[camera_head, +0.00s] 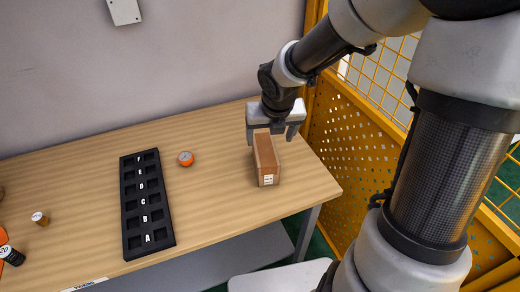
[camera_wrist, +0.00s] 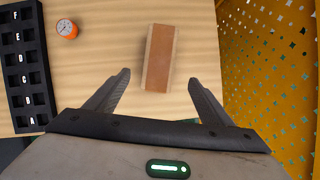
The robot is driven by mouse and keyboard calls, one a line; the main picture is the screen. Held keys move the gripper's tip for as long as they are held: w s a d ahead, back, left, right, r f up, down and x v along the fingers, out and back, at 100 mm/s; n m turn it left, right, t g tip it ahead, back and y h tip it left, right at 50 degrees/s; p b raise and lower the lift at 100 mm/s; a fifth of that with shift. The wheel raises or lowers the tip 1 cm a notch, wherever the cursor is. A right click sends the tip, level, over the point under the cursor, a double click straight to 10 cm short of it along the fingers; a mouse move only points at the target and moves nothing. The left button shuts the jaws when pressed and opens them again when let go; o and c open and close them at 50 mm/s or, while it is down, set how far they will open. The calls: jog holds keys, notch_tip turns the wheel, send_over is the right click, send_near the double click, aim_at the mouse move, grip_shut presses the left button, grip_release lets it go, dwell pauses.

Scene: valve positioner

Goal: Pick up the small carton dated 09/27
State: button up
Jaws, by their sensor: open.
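A small brown carton (camera_head: 266,154) lies near the right end of the wooden table, with a white label on its near end. The print on the label is too small to read. In the wrist view the carton (camera_wrist: 160,58) shows its plain brown top and lies ahead of the fingertips, roughly centred between them. My gripper (camera_head: 273,134) is over the far part of the carton in the head view, with its fingers apart. In the wrist view my gripper (camera_wrist: 160,76) is open and empty. I cannot tell its exact height above the carton.
A black tray (camera_head: 165,230) with lettered compartments lies on the table (camera_head: 215,185), left of the carton. A round orange gauge (camera_head: 185,159) sits between them. A small brass-coloured part (camera_head: 41,219) is at far left. A yellow perforated panel (camera_head: 345,145) stands close beyond the table's right edge.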

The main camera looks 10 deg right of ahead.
aim_at(267, 152)
jog(key=b+x, duration=0.5)
jog(key=x, duration=0.5)
jog(key=shift+w+f+b, duration=0.1)
jog(key=shift+f+b, duration=0.25)
jog(key=shift+b, duration=0.05)
jog(key=shift+w+b+x, duration=0.2)
jog(key=shift+b+x, duration=0.5)
jog(key=shift+x, duration=0.8)
jog(key=shift+w+b+x, duration=0.2)
jog(key=shift+b+x, duration=0.5)
jog(key=shift+x, duration=0.8)
jog(key=shift+a+r, duration=0.1)
jog(key=shift+r, duration=0.05)
jog(key=shift+f, duration=0.25)
jog(key=shift+c, duration=0.4)
